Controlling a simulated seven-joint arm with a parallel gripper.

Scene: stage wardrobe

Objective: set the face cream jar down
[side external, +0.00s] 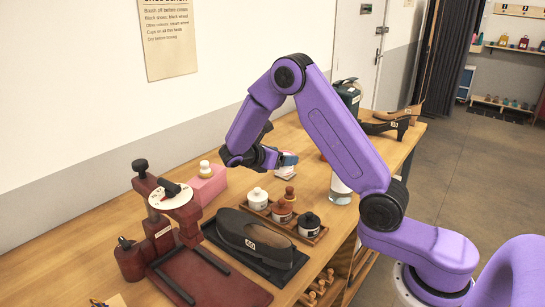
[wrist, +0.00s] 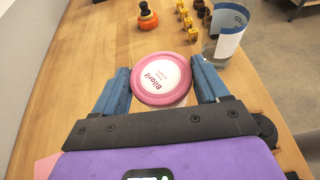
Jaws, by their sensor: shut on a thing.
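The face cream jar (wrist: 162,78) has a round pink lid with a white printed label, seen from above in the wrist view. My gripper (wrist: 163,88) is shut on it, with one blue finger on each side. In the side view my gripper (side external: 286,160) is over the bench, with the pale jar (side external: 286,172) partly hidden at its fingers. I cannot tell whether the jar's base touches the bench.
The wooden bench (side external: 100,240) holds a wooden tray (side external: 318,238) with several small jars, a dark shoe (side external: 255,238) and a dark red press (side external: 165,230). A labelled clear cup (wrist: 228,35) stands right of my gripper. An orange-black object (wrist: 147,18) stands beyond.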

